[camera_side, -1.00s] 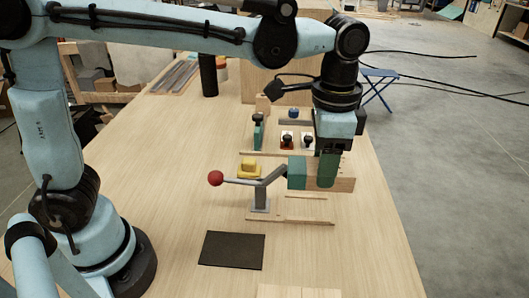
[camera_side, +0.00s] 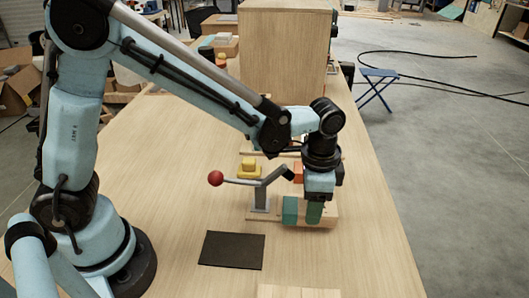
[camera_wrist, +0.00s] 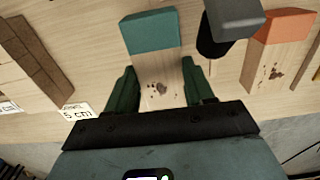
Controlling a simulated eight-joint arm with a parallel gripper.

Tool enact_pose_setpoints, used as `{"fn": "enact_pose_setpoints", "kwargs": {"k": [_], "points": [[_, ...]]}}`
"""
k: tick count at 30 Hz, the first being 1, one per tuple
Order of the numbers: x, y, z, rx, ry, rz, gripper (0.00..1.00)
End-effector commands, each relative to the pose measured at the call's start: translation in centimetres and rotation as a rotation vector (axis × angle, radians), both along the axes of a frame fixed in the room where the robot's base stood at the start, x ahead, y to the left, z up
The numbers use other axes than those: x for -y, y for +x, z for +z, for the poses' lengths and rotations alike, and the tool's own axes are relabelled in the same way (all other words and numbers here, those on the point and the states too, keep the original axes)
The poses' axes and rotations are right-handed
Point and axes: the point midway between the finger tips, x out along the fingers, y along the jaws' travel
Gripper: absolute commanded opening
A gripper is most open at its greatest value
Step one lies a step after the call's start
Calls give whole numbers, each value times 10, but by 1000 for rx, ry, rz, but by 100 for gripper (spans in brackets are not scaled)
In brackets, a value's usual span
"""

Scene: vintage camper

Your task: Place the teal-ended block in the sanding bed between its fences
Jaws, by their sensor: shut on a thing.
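The teal-ended block has a teal end and a pale wooden body with dark marks, seen in the wrist view (camera_wrist: 152,32) and the side view (camera_side: 290,210). My gripper (camera_side: 314,214) is shut on its wooden part, with one green finger on each side in the wrist view (camera_wrist: 161,90). I cannot tell whether the block touches the bed or lies fully between the fences.
A grey toggle clamp (camera_side: 261,196) with a red ball handle (camera_side: 215,178) stands beside the block, its black tip raised. An orange-ended block (camera_wrist: 282,26) lies near. A yellow item (camera_side: 249,169) sits behind the clamp. A black mat (camera_side: 232,250) lies in front.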

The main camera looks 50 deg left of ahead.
Motion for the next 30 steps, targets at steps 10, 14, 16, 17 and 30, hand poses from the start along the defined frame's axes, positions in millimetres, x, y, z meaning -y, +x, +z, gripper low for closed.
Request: {"fn": "enact_pose_setpoints", "kwargs": {"k": [10, 14, 16, 17, 30], "points": [[-24, 24, -3, 0, 0, 5, 20], [-29, 29, -12, 0, 0, 0, 20], [-28, 29, -15, 0, 0, -1, 20], [-28, 28, -15, 0, 0, 0, 20], [-28, 28, -17, 0, 0, 0, 72]]}}
